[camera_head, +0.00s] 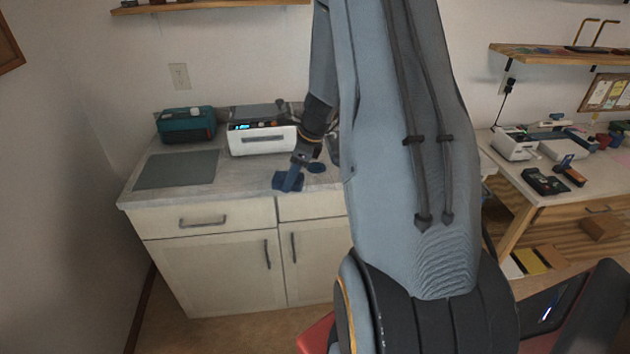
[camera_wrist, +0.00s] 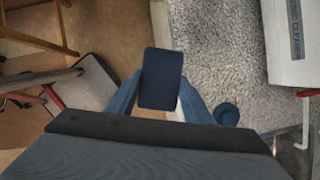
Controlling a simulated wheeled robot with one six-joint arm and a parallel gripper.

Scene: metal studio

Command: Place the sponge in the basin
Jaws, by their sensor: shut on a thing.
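A dark navy rectangular block, which looks like the sponge (camera_wrist: 161,78), sits between the two blue fingers of my gripper (camera_wrist: 160,98) in the wrist view. My gripper is shut on it. In the head view my gripper (camera_head: 289,181) is at the front edge of the counter, to the right of and nearer than a white cleaner unit; the block cannot be told apart from the blue fingers there. The white cleaner unit (camera_head: 262,141) stands at the back of the counter, and its side shows in the wrist view (camera_wrist: 290,42). No open basin can be made out clearly.
A small round blue thing (camera_head: 316,168) lies on the counter (camera_head: 225,190) beside my gripper. A grey mat (camera_head: 178,170) lies at the left, with a teal box (camera_head: 186,125) behind it. A desk (camera_head: 515,177) with devices stands at the right. My arm hides the middle.

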